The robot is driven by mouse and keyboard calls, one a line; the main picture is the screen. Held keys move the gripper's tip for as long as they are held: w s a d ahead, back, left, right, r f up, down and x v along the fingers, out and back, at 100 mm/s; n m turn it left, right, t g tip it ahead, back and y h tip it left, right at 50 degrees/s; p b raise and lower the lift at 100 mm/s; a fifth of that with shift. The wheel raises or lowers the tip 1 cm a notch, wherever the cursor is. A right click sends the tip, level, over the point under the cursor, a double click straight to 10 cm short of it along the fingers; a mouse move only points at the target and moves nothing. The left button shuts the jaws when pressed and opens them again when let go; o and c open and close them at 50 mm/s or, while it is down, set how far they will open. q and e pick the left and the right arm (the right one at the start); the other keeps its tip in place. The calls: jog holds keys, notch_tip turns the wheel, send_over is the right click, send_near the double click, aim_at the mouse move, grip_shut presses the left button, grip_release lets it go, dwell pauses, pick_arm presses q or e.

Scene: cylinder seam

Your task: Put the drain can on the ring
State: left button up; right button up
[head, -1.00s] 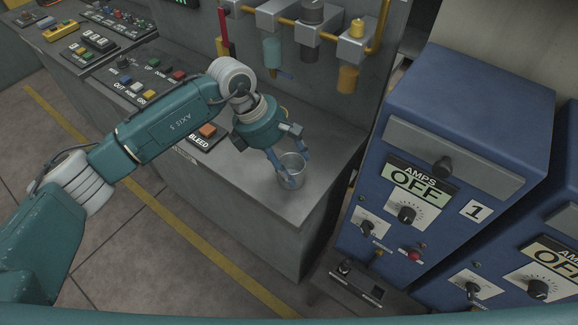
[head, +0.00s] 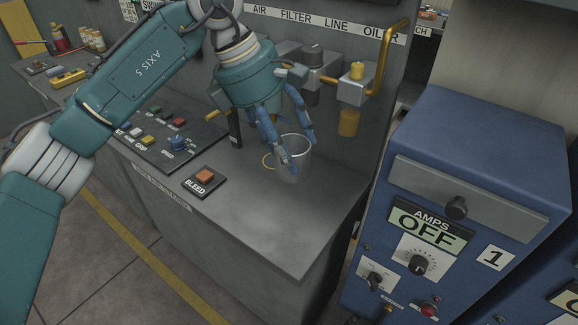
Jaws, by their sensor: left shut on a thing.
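The drain can (head: 295,162) is a clear, greyish cup with an open top. My left gripper (head: 300,153), with blue fingers, is shut on it from above at the rim and wall. The can looks upright. My right gripper is not in view.
The grey bench (head: 270,235) is clear in front of the can. A BLEED button (head: 204,178) and a button panel (head: 160,135) lie to the left. A blue AMPS cabinet (head: 480,150) stands to the right.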

pick_arm(q)
jog(key=shift+r, duration=0.5)
jog(key=s+a+f+m+g+y, duration=0.4)
jog(key=s+a+f+m, duration=1.1)
jog(key=a+m, duration=0.3)
jog(key=shift+s+a+f+g, duration=0.15)
jog(key=shift+s+a+g, duration=0.2)
jog(key=shift+s, duration=0.2)
jog(key=shift+w+a, duration=0.1)
jog(key=shift+a, duration=0.1)
